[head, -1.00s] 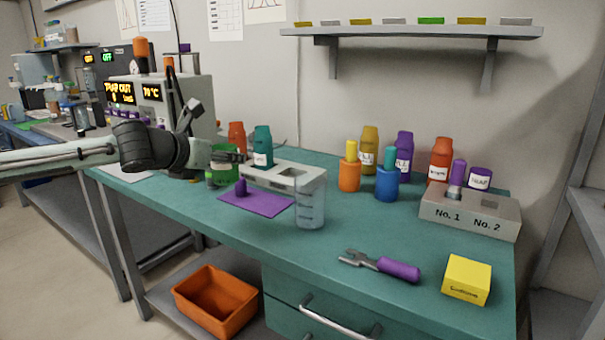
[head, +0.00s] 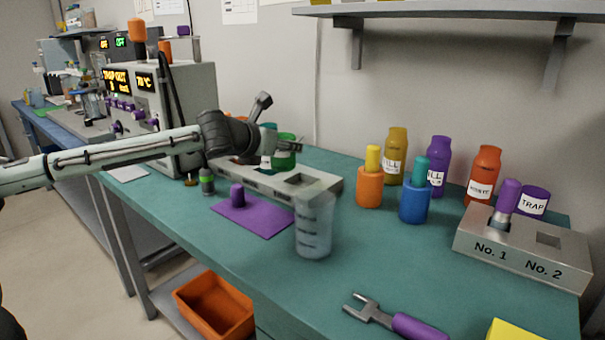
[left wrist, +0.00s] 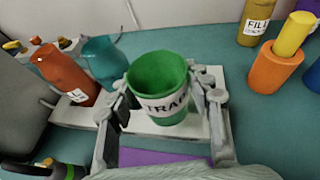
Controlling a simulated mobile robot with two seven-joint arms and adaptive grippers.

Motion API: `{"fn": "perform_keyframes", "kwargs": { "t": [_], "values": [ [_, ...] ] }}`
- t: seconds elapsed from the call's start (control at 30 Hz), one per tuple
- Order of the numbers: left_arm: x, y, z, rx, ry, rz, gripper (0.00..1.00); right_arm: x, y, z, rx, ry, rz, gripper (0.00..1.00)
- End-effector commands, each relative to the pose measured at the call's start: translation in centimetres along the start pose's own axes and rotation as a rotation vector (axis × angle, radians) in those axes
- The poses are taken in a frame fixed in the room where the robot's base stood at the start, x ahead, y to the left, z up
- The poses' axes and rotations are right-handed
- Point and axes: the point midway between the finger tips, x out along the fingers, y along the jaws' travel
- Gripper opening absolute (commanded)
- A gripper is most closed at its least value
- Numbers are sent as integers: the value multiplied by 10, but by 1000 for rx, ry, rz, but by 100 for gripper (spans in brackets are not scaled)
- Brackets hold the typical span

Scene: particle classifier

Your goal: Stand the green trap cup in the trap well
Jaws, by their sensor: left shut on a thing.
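The green trap cup (left wrist: 160,85), labelled TRAP, is between the fingers of my left gripper (left wrist: 160,108) in the left wrist view, its open mouth facing up. In the head view, the cup (head: 285,158) is partly covered by my left gripper (head: 292,146), which is shut on it. The cup is over or behind the long grey rack (head: 322,184). A square opening (head: 299,179) shows empty near the rack's right end. The cup's base is hidden, so I cannot tell whether it touches the rack. My right gripper is not in view.
An orange bottle (left wrist: 65,75) and a teal bottle (left wrist: 104,62) stand left of the cup. A clear beaker (head: 314,228) and a purple mat (head: 252,219) are in front of the rack. The No. 1/No. 2 block (head: 522,252) and a purple TRAP cup (head: 534,201) are at right.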

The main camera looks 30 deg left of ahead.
Motion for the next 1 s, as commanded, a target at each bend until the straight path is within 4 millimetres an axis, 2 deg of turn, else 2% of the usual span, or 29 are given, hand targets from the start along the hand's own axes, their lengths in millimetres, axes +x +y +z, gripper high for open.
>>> {"fn": "perform_keyframes", "kwargs": {
  "t": [0.1,0.3,0.43,0.63,0.97,1.0],
  "values": [
    [27,-15,-6,-3,0,-2,20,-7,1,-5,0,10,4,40],
    [51,-27,-11,0,-1,0,20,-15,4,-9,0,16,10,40],
    [57,-28,-21,1,1,2,20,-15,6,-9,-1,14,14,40],
    [68,-27,-47,1,1,2,20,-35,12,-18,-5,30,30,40],
    [68,-27,-50,0,0,1,20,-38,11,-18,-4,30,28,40],
    [68,-27,-50,0,1,1,53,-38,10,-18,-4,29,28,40]
  ]
}}
